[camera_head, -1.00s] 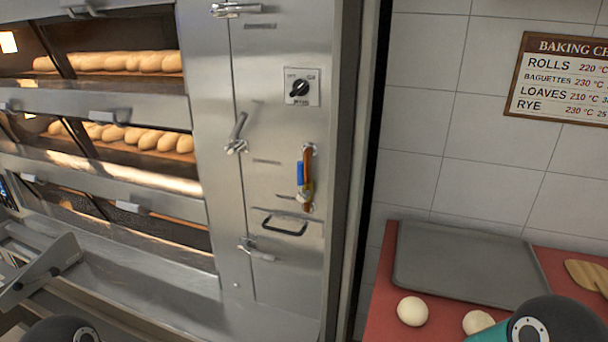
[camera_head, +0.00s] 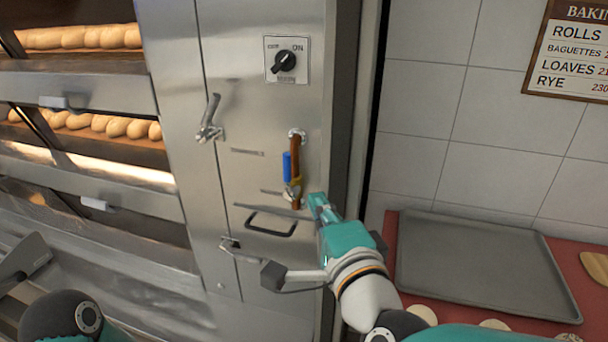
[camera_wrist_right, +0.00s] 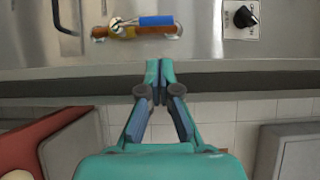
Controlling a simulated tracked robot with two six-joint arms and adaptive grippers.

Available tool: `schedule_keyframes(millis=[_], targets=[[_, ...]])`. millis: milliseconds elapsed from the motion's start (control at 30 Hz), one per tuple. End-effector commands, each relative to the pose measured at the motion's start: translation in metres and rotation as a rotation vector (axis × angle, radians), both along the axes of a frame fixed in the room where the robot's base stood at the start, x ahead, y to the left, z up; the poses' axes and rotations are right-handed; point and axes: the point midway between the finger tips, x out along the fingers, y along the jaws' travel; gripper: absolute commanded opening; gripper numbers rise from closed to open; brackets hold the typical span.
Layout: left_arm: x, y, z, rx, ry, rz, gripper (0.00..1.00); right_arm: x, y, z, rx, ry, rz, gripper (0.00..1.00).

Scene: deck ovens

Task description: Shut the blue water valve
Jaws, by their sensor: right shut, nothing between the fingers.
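The blue valve handle (camera_head: 287,165) stands upright beside a vertical copper pipe (camera_head: 296,160) on the steel oven side panel. The yellowish valve body (camera_head: 294,189) sits at the handle's lower end. In the right wrist view the blue handle (camera_wrist_right: 156,21) lies along the pipe, ahead of the fingers and apart from them. My right gripper (camera_head: 313,198) is shut and empty, just right of and below the valve; its closed fingertips (camera_wrist_right: 160,64) show in the wrist view. My left gripper is not in view; part of my left arm shows at the lower left.
A rotary switch (camera_head: 285,62) sits above the valve. A black bar handle (camera_head: 271,226) and metal latches (camera_head: 209,120) are on the panel nearby. A grey tray (camera_head: 475,265) lies on the red counter at right, with dough pieces near it.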

Motion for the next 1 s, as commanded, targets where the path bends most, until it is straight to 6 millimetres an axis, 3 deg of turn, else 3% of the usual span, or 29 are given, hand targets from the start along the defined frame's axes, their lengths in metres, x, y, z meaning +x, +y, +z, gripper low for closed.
schedule_keyframes(millis=[267, 700, 1000], targets=[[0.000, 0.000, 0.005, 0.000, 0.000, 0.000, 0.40, 0.022, 0.010, 0.000, -0.004, 0.003, 0.007, 0.00], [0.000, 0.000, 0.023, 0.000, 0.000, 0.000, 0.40, 0.088, 0.029, 0.000, -0.004, 0.002, 0.009, 0.00], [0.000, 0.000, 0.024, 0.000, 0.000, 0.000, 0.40, 0.097, 0.032, -0.001, -0.003, 0.001, 0.011, 0.00]])
